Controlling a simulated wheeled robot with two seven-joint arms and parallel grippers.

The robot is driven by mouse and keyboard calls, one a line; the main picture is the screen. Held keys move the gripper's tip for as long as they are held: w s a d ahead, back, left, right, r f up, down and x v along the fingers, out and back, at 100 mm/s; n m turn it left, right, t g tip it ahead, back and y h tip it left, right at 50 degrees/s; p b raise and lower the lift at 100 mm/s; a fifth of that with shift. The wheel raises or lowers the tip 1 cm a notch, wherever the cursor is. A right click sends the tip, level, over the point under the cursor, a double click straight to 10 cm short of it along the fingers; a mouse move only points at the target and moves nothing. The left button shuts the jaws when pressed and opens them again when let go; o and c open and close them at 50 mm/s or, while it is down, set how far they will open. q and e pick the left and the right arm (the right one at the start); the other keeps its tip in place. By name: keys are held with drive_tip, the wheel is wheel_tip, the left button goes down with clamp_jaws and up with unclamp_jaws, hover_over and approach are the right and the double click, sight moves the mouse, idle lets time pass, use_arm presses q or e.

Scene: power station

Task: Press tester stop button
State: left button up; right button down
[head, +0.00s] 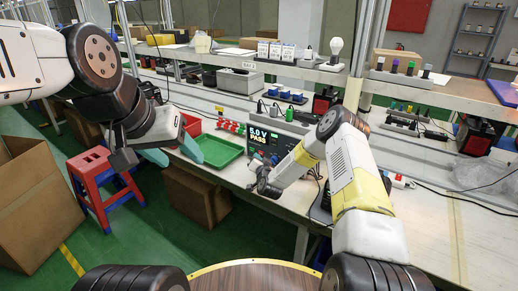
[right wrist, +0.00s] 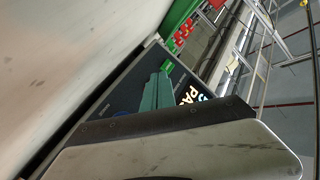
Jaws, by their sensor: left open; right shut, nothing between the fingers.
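The tester (head: 267,139) is a dark box on the workbench, its screen reading "5.0 V PASS". In the right wrist view the tester's face (right wrist: 126,92) shows tilted, with part of the lit screen and a small green patch near its upper edge. I cannot make out the stop button. My right gripper (head: 263,186) is in front of the tester, low over the bench edge. In the right wrist view its teal fingers (right wrist: 156,93) are shut and empty, over the tester's face; contact cannot be told. My left gripper (head: 172,153) is open and empty at the left, away from the tester.
A green tray (head: 218,151) and a red bin (head: 191,124) sit on the bench left of the tester. A red stool (head: 100,185) and cardboard boxes (head: 38,205) stand on the floor at left. A shelf (head: 300,70) with small parts runs above the bench.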

drive_tip(key=shift+s, duration=0.1)
drive_tip(key=shift+s+a, duration=0.9)
drive_tip(key=shift+s, duration=0.3)
drive_tip(key=shift+s+a, duration=0.85)
drive_tip(key=shift+s, duration=0.3)
